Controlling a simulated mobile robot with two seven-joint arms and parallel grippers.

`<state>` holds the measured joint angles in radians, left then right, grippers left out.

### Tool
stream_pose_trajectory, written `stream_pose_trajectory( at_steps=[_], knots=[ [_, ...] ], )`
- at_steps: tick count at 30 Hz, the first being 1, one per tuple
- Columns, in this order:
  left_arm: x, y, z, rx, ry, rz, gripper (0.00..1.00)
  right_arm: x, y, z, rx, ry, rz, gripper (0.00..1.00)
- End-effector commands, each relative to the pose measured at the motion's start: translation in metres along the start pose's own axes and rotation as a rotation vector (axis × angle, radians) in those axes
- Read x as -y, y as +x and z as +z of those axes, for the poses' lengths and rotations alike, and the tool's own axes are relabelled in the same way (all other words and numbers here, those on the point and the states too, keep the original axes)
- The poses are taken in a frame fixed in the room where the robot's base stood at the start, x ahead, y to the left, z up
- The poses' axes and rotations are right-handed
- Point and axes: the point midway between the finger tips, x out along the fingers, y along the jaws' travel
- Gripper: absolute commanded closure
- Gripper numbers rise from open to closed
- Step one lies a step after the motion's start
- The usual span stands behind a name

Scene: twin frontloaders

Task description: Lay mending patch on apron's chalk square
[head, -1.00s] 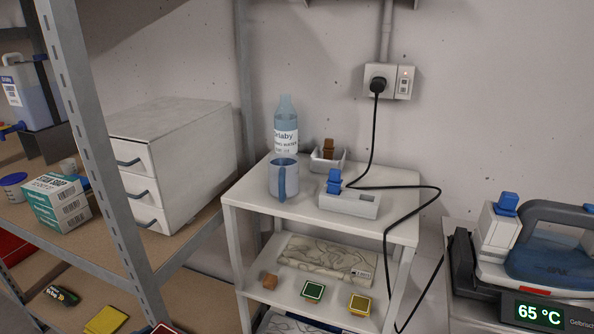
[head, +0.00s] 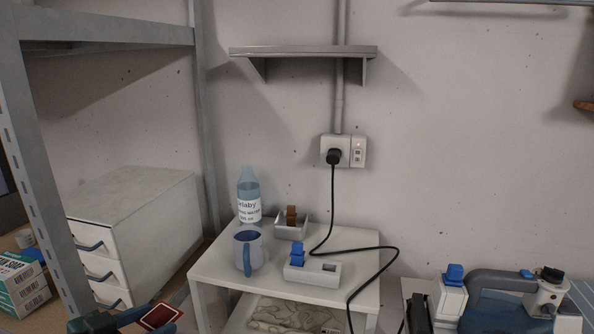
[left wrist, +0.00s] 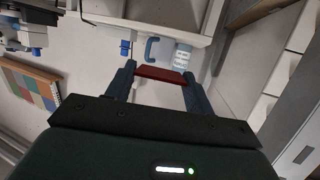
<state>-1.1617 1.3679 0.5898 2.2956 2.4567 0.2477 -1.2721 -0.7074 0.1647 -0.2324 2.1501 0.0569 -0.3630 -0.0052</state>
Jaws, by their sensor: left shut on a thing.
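A small dark-red square patch with a pale border (head: 160,316) shows at the bottom left of the head view. My left gripper (head: 150,318) is shut on it, and its blue fingers come in from the lower left. In the left wrist view the red patch (left wrist: 160,74) spans the gap between the two fingertips (left wrist: 158,80), held clear of the surfaces behind it. I cannot make out an apron or a chalk square in either current view. My right gripper is not in view.
Patterned folded cloth (head: 285,314) lies beneath. A black cable (head: 333,205) hangs there. A metal rack post (head: 45,165) and white drawers (head: 135,225) stand left.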

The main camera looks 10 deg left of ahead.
Motion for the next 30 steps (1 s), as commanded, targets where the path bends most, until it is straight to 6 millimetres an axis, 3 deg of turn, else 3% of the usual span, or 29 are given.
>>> stream_pose_trajectory(
  at_steps=[1,3,9,24,30],
  knots=[
    [-0.011,0.003,-0.017,0.002,0.008,0.019,0.68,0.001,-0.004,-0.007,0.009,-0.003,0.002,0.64],
    [-0.021,0.007,-0.028,-0.002,0.012,0.030,0.68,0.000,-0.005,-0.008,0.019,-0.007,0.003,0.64],
    [-0.041,0.013,-0.042,0.000,0.023,0.050,0.68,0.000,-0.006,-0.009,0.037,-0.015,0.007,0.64],
    [-0.099,0.019,-0.064,0.005,0.030,0.097,0.68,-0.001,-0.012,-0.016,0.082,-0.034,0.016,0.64],
    [-0.108,0.018,-0.067,0.001,0.028,0.094,0.68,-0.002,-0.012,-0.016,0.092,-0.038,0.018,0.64]
  ],
)
